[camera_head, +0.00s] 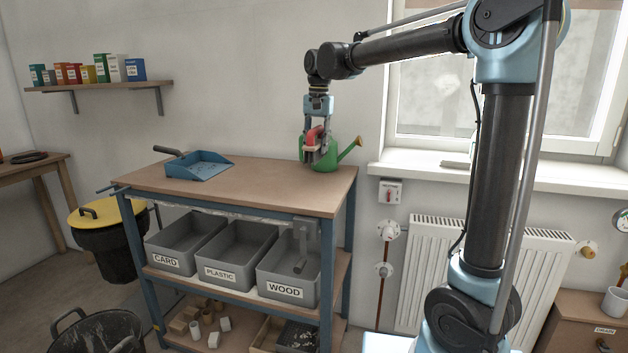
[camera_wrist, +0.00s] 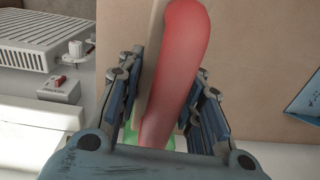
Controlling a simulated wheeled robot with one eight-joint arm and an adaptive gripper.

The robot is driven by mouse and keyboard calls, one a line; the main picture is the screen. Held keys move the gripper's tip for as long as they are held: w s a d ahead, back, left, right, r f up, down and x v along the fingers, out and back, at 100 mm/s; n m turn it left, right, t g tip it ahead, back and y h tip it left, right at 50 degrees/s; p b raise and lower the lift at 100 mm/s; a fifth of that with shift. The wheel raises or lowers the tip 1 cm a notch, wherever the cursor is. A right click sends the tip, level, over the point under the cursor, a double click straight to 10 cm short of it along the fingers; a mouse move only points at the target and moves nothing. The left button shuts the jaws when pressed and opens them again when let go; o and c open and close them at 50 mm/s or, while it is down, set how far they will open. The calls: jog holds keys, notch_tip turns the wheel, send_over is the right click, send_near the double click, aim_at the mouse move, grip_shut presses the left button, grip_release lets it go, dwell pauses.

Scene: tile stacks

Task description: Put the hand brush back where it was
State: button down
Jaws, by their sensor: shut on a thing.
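My gripper (camera_head: 317,121) hangs from the arm over the back right part of the workbench (camera_head: 265,180), pointing down. It is shut on the hand brush (camera_head: 312,137), which has a red handle and a pale wooden body. The bristles are not clearly visible.
A green watering can (camera_head: 330,160) is right behind the brush. A blue dustpan (camera_head: 201,166) lies at the bench's back left; the middle and front right of the top are bare. Grey bins labelled card (camera_head: 166,262), plastic (camera_head: 219,274) and wood (camera_head: 285,291) sit below.

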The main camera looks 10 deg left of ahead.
jog(key=f, duration=0.5)
jog(key=shift+s+a, duration=0.15)
jog(key=shift+a, duration=0.2)
jog(key=shift+f, duration=1.95)
jog(key=c, duration=1.1)
grip_release()
jog(key=shift+r, duration=0.1)
